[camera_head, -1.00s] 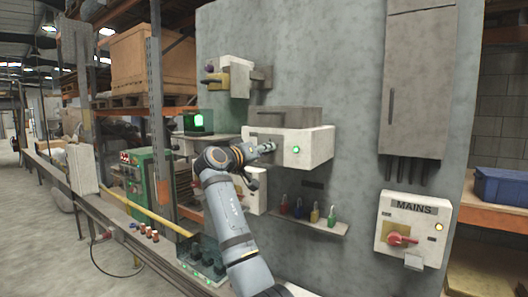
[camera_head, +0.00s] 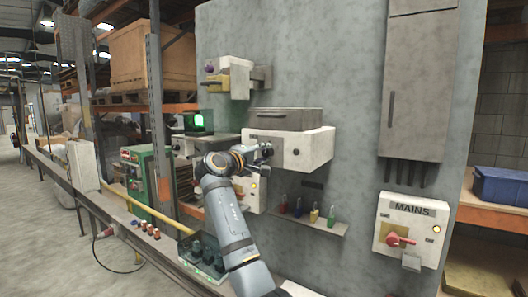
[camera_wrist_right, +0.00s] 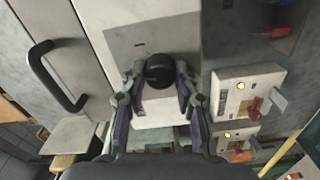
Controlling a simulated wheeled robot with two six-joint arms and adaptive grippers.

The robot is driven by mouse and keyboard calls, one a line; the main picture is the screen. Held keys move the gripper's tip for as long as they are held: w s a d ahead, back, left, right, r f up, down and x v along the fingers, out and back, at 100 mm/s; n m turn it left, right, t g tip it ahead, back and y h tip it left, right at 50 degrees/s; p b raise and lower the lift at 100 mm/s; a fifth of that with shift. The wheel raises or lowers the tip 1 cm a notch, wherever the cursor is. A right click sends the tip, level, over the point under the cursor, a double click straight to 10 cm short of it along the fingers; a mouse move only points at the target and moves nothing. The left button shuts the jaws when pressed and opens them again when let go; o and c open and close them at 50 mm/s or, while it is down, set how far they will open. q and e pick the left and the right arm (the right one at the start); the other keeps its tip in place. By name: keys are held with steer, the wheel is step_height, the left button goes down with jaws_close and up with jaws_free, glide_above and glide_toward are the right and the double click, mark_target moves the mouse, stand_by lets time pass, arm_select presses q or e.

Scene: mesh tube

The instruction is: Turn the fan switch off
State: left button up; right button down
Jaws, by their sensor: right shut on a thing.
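In the right wrist view, the fingers of my right gripper (camera_wrist_right: 160,82) are closed around a round black knob (camera_wrist_right: 160,66) on the pale box face (camera_wrist_right: 132,30). The fingers hide the knob's sides, and its pointer direction cannot be told. No label reading fan is legible. My left gripper is not in view.
A MAINS box (camera_head: 390,225) with a red handle is at the right. A shelf with several coloured padlocks (camera_head: 314,216) is below the switch box. A box with a yellow lamp (camera_head: 254,186) is close by my right arm. A wall box (camera_head: 239,79) is above.

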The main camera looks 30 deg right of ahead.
steer(key=shift+n+p, duration=0.4)
steer(key=shift+n, duration=0.7)
steer(key=c, duration=1)
jaws_free()
steer(key=shift+w, duration=0.1)
steer(key=shift+a, duration=0.25)
steer(key=v, duration=1.1)
steer(key=shift+s+a+f, duration=0.1)
steer(key=shift+s+a, duration=0.1)
steer(key=shift+s, duration=0.05)
